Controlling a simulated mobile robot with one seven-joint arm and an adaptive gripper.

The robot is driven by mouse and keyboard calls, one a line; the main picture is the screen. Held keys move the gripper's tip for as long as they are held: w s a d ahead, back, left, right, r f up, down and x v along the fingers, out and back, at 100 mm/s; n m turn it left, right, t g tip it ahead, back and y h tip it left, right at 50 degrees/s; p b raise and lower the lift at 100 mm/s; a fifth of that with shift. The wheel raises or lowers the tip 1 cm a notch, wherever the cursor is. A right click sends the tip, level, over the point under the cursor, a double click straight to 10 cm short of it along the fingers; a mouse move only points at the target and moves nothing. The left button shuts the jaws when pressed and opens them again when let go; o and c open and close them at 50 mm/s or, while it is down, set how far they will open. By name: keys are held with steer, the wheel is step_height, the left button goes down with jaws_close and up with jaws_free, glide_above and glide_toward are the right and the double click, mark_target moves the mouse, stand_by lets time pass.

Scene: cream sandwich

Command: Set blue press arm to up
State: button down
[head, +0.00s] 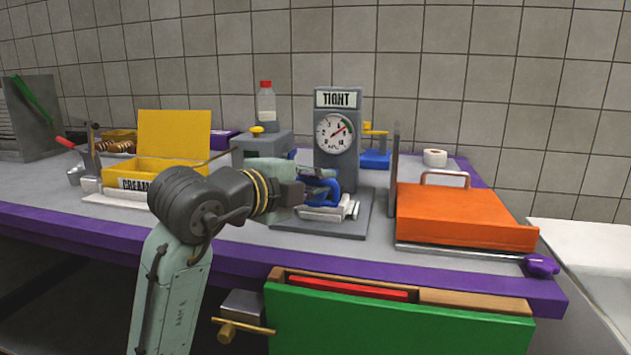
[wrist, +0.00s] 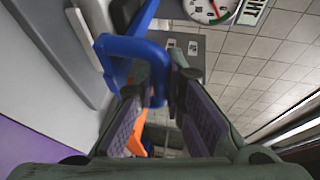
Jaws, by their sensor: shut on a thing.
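The blue press arm (head: 328,192) is low on the grey gauge press (head: 337,158), just above its base, in the head view. My gripper (head: 313,181) reaches it from the left and is shut on it. In the wrist view the blue arm (wrist: 132,47) is a bent bar running down between my fingers (wrist: 160,88). My fingers hide part of the arm and its lower end in the head view. The press carries a round dial and a sign reading "TIGHT".
An orange box (head: 465,215) with a handle lies right of the press, beside an upright dark panel (head: 393,170). A yellow box (head: 165,160) marked "CREAM" is at left. A red-capped bottle (head: 266,103) stands behind. A green panel (head: 400,318) is below the counter's purple edge.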

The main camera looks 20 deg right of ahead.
steer(key=shift+r, duration=0.1)
steer(key=shift+w+r+p, duration=0.1)
steer(key=shift+r+p, duration=0.5)
steer(key=shift+p, duration=0.2)
steer(key=shift+w+d+r+n+g+y+p, duration=0.15)
steer(key=shift+w+d+r+g+y+p, duration=0.15)
steer(key=shift+w+d+r+p, duration=1.5)
steer(key=shift+w+d+r+n+g+y+p, duration=0.3)
steer(key=shift+w+d+r+p, duration=0.25)
steer(key=shift+w+r+p, duration=2.35)
steer(key=shift+w+d+r+n+g+y+p, duration=0.15)
steer(key=shift+w+d+r+y+p, duration=0.35)
steer(key=shift+d+r+p, duration=2)
steer(key=a+f+p, duration=0.1)
steer(key=a+p, duration=0.1)
steer(key=shift+w+a+f, duration=0.1)
steer(key=shift+a+f, duration=0.2)
steer(key=shift+f, duration=0.05)
steer(key=c, duration=1.9)
jaws_free()
steer(key=shift+w+d+f, duration=0.1)
steer(key=shift+d+f, duration=0.05)
